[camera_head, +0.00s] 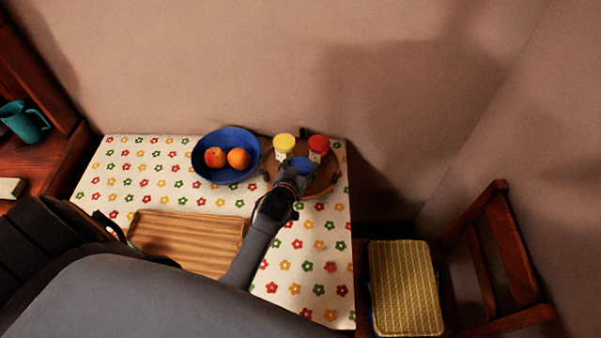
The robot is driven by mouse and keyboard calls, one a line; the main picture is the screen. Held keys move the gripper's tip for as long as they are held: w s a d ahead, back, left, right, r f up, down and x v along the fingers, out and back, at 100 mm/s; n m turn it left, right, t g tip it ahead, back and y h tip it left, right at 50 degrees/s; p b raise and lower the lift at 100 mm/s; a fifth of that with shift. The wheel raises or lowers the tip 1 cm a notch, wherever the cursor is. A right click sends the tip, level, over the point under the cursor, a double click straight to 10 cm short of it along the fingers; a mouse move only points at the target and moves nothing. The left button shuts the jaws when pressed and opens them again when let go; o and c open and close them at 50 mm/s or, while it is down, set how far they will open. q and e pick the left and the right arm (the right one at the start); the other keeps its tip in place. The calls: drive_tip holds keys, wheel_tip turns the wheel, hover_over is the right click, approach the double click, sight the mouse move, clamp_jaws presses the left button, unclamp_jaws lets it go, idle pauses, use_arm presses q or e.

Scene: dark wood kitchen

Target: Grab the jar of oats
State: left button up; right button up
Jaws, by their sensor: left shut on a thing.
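My left gripper (293,174) reaches in over the flowered table and is shut on a jar with a blue lid (301,163). Its body is mostly hidden behind the gripper. A jar with a yellow lid (284,143) and a jar with a red lid (319,144) stand upright just behind it. All three are at a round brown wooden tray (328,180). No label is readable, so I cannot tell which jar holds oats. My right gripper is not in view.
A blue bowl (226,174) with two orange-red fruits (238,158) stands left of the tray. A striped wooden board (180,237) lies at the front left. A wooden chair (511,250) with a yellow cushion (404,287) is at the right. The cloth's right front is clear.

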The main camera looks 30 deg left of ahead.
use_arm(q)
drive_tip(key=shift+c, duration=0.8)
drive_tip(key=shift+r, duration=0.1)
